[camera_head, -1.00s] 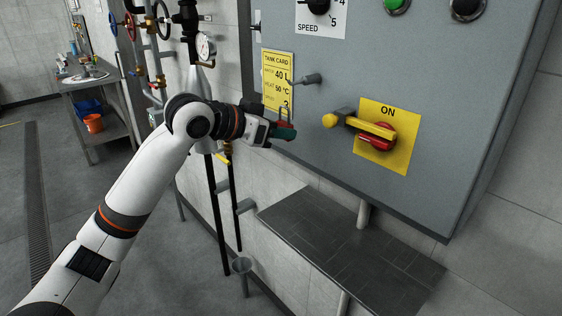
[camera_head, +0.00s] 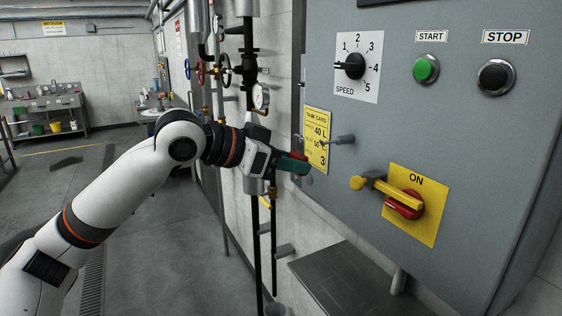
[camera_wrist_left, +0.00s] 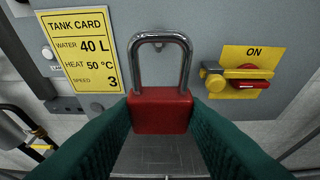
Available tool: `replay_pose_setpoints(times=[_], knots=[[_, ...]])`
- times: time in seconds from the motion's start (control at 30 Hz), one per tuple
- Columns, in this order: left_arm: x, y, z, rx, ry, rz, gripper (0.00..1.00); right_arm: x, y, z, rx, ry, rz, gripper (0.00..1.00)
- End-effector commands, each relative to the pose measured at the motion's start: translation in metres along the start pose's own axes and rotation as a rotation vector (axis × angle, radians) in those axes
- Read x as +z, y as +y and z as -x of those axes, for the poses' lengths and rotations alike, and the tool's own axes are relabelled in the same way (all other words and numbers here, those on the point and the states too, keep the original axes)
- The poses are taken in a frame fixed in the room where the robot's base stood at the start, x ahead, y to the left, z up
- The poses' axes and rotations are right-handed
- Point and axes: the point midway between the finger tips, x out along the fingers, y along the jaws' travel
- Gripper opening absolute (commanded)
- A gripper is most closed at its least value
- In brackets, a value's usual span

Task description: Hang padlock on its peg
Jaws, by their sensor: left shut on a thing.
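My left gripper (camera_head: 294,163) is shut on a red padlock (camera_wrist_left: 160,111), held by its body between the green fingers. In the left wrist view the padlock is upright, with its silver shackle pointing up and the grey panel behind it. In the head view the padlock is mostly hidden by the gripper. A grey peg (camera_head: 338,139) sticks out of the panel beside the yellow tank card (camera_head: 316,138). The gripper is left of and a little below the peg in the head view. I cannot tell whether the shackle touches the peg. My right gripper is out of view.
The yellow-handled switch (camera_head: 392,191), marked ON, is right of the peg. A speed dial (camera_head: 354,66), green start button (camera_head: 426,68) and black stop button (camera_head: 493,77) are higher on the panel. Pipes with valves (camera_head: 223,70) stand behind my left arm. A dark ledge (camera_head: 350,280) lies below.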

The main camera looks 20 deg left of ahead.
Motion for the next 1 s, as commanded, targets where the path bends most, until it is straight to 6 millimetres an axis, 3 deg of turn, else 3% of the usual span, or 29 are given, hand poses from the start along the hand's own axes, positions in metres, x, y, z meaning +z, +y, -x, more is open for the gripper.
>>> replay_pose_setpoints(times=[0.23, 1.0], knots=[[0.005, 0.0, -0.014, -0.001, -0.002, 0.0, 0.13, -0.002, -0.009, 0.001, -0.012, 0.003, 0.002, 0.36], [0.02, 0.0, -0.059, 0.0, -0.001, -0.001, 0.13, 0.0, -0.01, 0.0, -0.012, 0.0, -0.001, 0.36]])
